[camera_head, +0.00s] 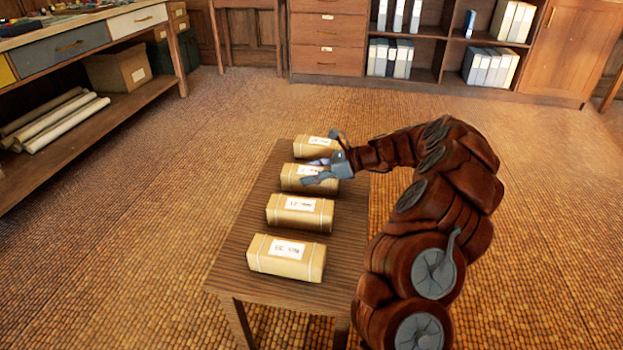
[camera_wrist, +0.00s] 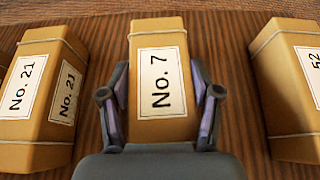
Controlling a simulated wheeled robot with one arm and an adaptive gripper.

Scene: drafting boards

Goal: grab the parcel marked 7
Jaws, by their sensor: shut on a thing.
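The parcel marked 7 (camera_wrist: 160,40) is a tan box with a white "No. 7" label, centred in the wrist view. My gripper (camera_wrist: 160,108) is shut on it, with one finger against each long side. In the head view the parcel (camera_head: 290,184) is the second from the back in a row on a small wooden table (camera_head: 222,275), partly hidden by my gripper (camera_head: 318,170). I cannot tell whether it is clear of the tabletop.
The No. 21 parcel (camera_wrist: 42,90) lies left of it in the wrist view, and a parcel marked 52 (camera_wrist: 290,85) lies right. Another parcel (camera_head: 286,258) is at the table's near end. Shelves (camera_head: 430,60) and a workbench (camera_head: 110,60) stand beyond open floor.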

